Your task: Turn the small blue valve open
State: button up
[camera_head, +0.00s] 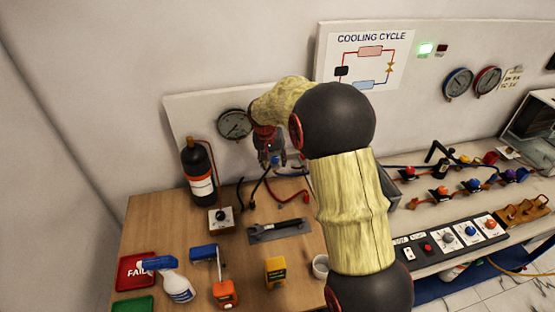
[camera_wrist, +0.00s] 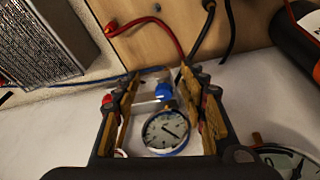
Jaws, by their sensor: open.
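A small blue valve part (camera_wrist: 163,92) shows between my gripper's fingers in the wrist view, just above a small round dial gauge (camera_wrist: 166,130). In the head view a blue spot (camera_head: 276,160) shows at the end of my gripper (camera_head: 269,156), by the wooden bench's back edge. My gripper also shows in the wrist view (camera_wrist: 162,80), open, with one finger on each side of the blue part. I cannot tell whether either finger touches it. The valve's handle position is not clear, and my gripper partly hides this area in the head view.
Red and black hoses (camera_head: 291,197) lie near the valve. A black bottle (camera_head: 198,172) stands to the left, and a larger gauge (camera_head: 234,124) is on the back panel. The right bench holds more coloured valves (camera_head: 472,186).

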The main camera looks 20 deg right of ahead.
aim_at(275, 159)
jog(key=w+r+m+t, duration=0.1)
jog(key=w+r+m, duration=0.1)
jog(key=w+r, duration=0.15)
jog(key=x, duration=0.4)
jog(key=d+x, duration=0.1)
jog(key=x, duration=0.3)
jog(key=shift+s+d+r+b, duration=0.1)
jog(key=shift+d+b, duration=0.05)
jog(key=shift+b, duration=0.25)
jog(key=shift+c, duration=1)
grip_shut()
